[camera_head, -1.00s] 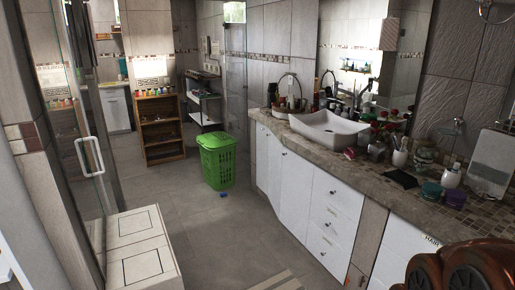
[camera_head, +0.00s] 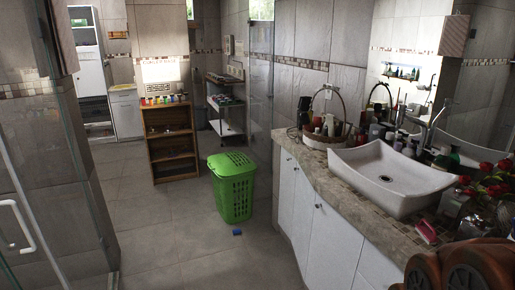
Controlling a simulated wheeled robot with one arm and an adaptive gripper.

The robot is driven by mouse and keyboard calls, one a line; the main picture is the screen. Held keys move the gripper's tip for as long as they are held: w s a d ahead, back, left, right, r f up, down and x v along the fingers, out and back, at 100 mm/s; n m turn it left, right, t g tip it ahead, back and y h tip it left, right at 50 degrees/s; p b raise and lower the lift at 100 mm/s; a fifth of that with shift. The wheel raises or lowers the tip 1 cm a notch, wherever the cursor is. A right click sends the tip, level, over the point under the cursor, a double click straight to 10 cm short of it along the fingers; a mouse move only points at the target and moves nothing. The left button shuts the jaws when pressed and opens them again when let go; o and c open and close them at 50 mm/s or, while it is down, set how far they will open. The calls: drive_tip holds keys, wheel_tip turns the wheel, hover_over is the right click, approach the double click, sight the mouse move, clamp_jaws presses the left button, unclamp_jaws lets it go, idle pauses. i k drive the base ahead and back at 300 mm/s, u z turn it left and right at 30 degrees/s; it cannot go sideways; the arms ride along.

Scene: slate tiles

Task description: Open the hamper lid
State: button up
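A green plastic hamper (camera_head: 234,196) with slotted sides stands upright on the tiled floor near the middle of the camera_head view. Its green lid (camera_head: 231,163) lies shut on top. It stands beside the left end of the white vanity cabinet, with floor between me and it. My gripper is not in view. A brown, rounded shape at the lower right corner may be part of my arm, but I cannot tell.
A small blue object (camera_head: 237,232) lies on the floor before the hamper. The vanity (camera_head: 327,237) with a white sink (camera_head: 391,178) runs along the right. A glass door with a white handle (camera_head: 20,226) stands at left. A wooden shelf (camera_head: 171,143) stands behind.

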sight(223, 166)
drive_tip(key=u, duration=0.25)
drive_tip(key=i, duration=1.85)
drive_tip(key=u, duration=0.7)
drive_tip(key=i, duration=1.75)
drive_tip(key=u, duration=0.75)
drive_tip(key=i, duration=1.35)
drive_tip(key=u, duration=0.3)
